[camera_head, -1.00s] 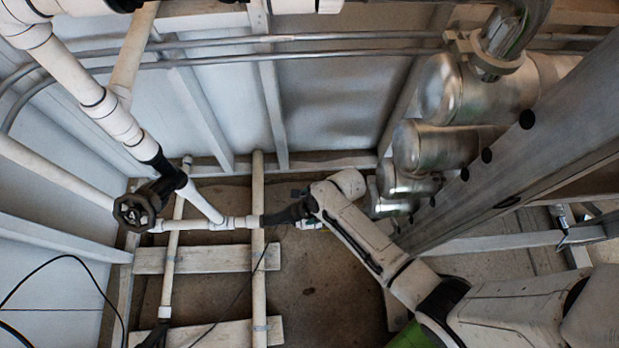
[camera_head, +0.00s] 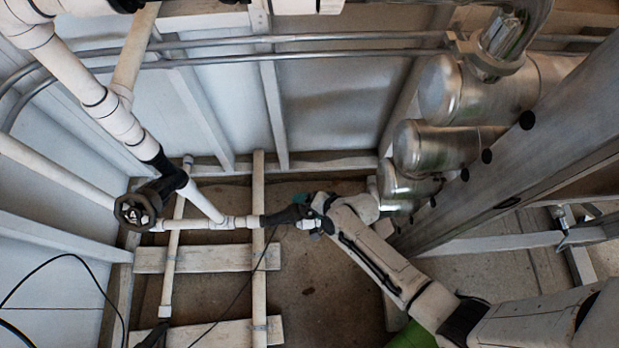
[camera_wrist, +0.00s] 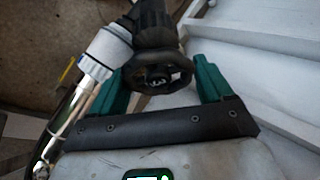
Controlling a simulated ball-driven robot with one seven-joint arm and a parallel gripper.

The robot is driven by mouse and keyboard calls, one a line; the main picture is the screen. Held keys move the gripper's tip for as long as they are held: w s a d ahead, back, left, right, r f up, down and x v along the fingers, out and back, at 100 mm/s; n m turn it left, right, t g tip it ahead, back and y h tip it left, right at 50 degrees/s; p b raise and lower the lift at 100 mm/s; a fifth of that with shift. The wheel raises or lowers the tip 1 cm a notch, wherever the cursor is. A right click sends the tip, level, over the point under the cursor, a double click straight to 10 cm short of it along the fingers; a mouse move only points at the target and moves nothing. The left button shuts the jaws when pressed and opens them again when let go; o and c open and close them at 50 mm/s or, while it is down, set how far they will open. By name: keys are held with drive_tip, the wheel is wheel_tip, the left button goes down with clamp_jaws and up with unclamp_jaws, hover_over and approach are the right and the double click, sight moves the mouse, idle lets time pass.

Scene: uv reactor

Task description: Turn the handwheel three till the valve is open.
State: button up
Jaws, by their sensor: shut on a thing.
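A dark handwheel (camera_wrist: 157,77) with a light hub sits between the two green fingers of my gripper (camera_wrist: 161,76) in the wrist view. My gripper is shut on its rim. The dark valve body (camera_wrist: 152,25) lies beyond it, beside a white pipe fitting (camera_wrist: 105,48). In the head view, the black valve (camera_head: 284,215) sits at the right end of a low white pipe. My gripper (camera_head: 314,212) is at its right side and hides most of this wheel. I cannot read the valve's position.
Another black handwheel (camera_head: 136,211) stands on the piping at the left. Metal tanks (camera_head: 440,145) and a slanted grey beam (camera_head: 520,130) are close to the right of my arm. A wooden plank (camera_head: 205,258) lies below the pipe. Bare floor (camera_head: 310,290) is clear in front.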

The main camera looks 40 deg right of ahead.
drive_tip(key=n+b, duration=0.2)
drive_tip(key=shift+f+n+t+y, duration=0.3)
drive_tip(key=shift+f+n+t, duration=0.05)
drive_tip(key=shift+n+t, duration=0.05)
drive_tip(key=n+y+b, duration=0.1)
drive_tip(key=n+b, duration=0.2)
drive_tip(key=b, duration=0.2)
drive_tip(key=shift+a+f+n+t, duration=0.1)
drive_tip(key=shift+n+t, duration=0.2)
drive_tip(key=shift+t, duration=0.1)
drive_tip(key=n+y+b, duration=0.1)
drive_tip(key=n+b, duration=0.3)
drive_tip(key=b, duration=0.1)
drive_tip(key=shift+t, duration=0.3)
drive_tip(key=shift+r+n+y+b, duration=0.35)
drive_tip(key=shift+n+y+b, duration=0.15)
drive_tip(key=shift+n+b, duration=0.65)
drive_tip(key=o, duration=0.9)
drive_tip(key=shift+r, duration=0.1)
drive_tip(key=shift+o, duration=0.2)
drive_tip(key=shift+r+m+p, duration=0.2)
drive_tip(key=shift+m+p, duration=0.05)
drive_tip(key=shift+p, duration=0.05)
